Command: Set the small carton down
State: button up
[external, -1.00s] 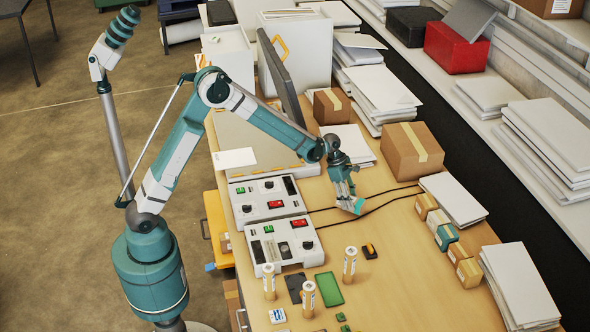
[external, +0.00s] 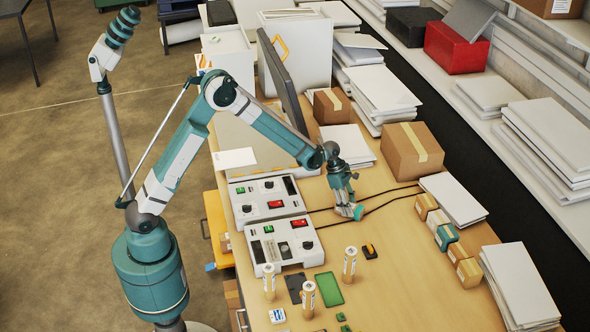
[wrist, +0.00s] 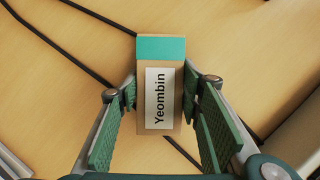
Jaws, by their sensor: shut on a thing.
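The small carton (wrist: 162,100) is brown with a teal band at one end and a white label reading "Yeombin". It sits between the green-padded fingers of my gripper (wrist: 160,110) in the wrist view, and the gripper is shut on it. In the external view my gripper (external: 350,210) points down close to the wooden table, to the right of the white control boxes. The carton is mostly hidden by the fingers there. I cannot tell whether its underside touches the table.
Two white control boxes (external: 286,240) stand to the left of the gripper. Black cables (external: 385,203) run across the table beneath and beside it. Several small cartons (external: 446,236) stand in a row to the right, with a larger brown box (external: 411,150) behind. Bare tabletop (external: 400,270) lies in front.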

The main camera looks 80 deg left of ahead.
jog(key=o, duration=1.1)
jog(key=shift+r, duration=0.25)
jog(key=shift+v, duration=5.9)
